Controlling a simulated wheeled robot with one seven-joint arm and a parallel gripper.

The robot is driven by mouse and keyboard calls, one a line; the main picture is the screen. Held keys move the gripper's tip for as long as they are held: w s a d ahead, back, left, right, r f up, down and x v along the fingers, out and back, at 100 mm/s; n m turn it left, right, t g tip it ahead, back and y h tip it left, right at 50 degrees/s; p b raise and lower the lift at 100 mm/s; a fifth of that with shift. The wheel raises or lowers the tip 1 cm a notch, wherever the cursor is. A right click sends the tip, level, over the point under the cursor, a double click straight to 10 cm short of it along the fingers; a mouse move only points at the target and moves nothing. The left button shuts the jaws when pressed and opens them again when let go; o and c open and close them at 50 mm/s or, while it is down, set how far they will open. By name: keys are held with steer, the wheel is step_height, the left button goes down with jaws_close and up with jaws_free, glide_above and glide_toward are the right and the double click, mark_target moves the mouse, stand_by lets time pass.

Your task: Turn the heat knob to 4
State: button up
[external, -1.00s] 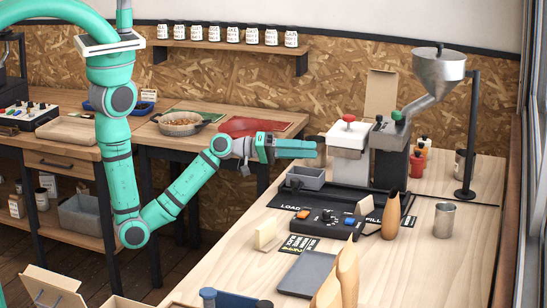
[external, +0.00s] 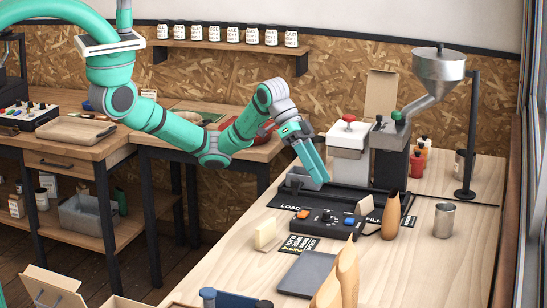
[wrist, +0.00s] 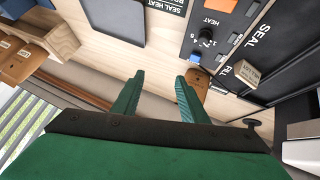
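The black heat knob (external: 327,215) is on the dark control box (external: 312,227) on the bench, between an orange button (external: 303,214) and a blue button (external: 350,220). In the wrist view the knob (wrist: 206,36) shows at the upper right beside the word HEAT and small numbers; I cannot tell its exact setting. My gripper (external: 324,180) points down, above and behind the box near the grey bin. In the wrist view my gripper (wrist: 159,80) has its two green fingers apart with nothing between them. It is not touching the knob.
A grey pad (external: 307,273) lies in front. A metal cup (external: 444,220) stands farther right.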

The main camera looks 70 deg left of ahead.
mark_target(326, 212)
steer(key=a+f+y, duration=0.2)
steer(key=a+y, duration=0.3)
steer(key=x, duration=1.1)
steer(key=shift+w+d+r, duration=0.1)
steer(key=shift+w+d, duration=0.2)
jaws_close()
